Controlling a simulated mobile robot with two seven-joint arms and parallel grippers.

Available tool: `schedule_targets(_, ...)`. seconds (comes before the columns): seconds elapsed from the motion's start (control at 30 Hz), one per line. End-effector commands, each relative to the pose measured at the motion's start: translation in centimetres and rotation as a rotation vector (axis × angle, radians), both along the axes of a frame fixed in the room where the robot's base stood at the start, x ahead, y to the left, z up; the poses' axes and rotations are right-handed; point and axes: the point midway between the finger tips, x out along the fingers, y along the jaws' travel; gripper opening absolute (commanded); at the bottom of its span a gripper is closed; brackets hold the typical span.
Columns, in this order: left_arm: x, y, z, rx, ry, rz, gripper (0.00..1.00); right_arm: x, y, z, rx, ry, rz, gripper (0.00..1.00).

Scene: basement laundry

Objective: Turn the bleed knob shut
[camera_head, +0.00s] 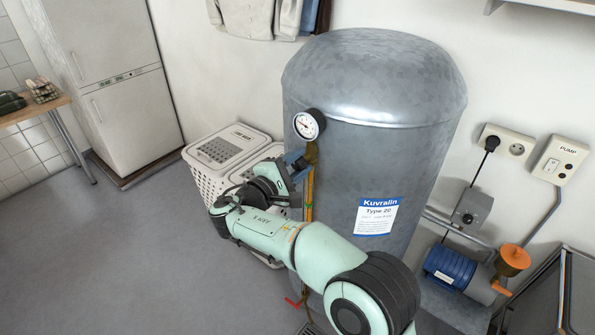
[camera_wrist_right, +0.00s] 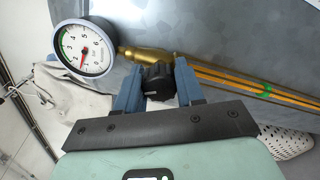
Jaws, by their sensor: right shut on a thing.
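The bleed knob (camera_wrist_right: 158,82) is black and ribbed with a pale line on its face. In the right wrist view it sits between the two blue fingers of my right gripper (camera_wrist_right: 158,88), which is shut on it. A brass fitting (camera_wrist_right: 145,54) lies just behind the knob. In the head view my right gripper (camera_head: 298,163) reaches the front of the grey tank (camera_head: 395,95), below the gauge, and hides the knob. The round pressure gauge (camera_head: 308,124) also shows in the wrist view (camera_wrist_right: 85,49). My left gripper is not in view.
A sight tube (camera_head: 309,195) with orange and green runs down the tank below the gauge. A red lever (camera_head: 293,303) is near the floor. White laundry baskets (camera_head: 215,165) stand left of the tank. A blue pump (camera_head: 449,268) stands right. Floor at left is clear.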

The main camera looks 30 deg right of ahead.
Motion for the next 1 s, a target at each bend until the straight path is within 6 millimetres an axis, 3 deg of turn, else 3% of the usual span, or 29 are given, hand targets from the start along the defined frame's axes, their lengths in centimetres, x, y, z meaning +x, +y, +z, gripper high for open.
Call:
schedule_targets(0.5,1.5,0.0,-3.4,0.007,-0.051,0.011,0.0,-0.2,-0.3,0.1,0.142,-0.365,-0.01,0.07)
schedule_targets(1.0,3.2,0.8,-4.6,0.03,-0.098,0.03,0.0,-0.2,-0.3,0.1,0.182,-0.455,-0.01,0.07)
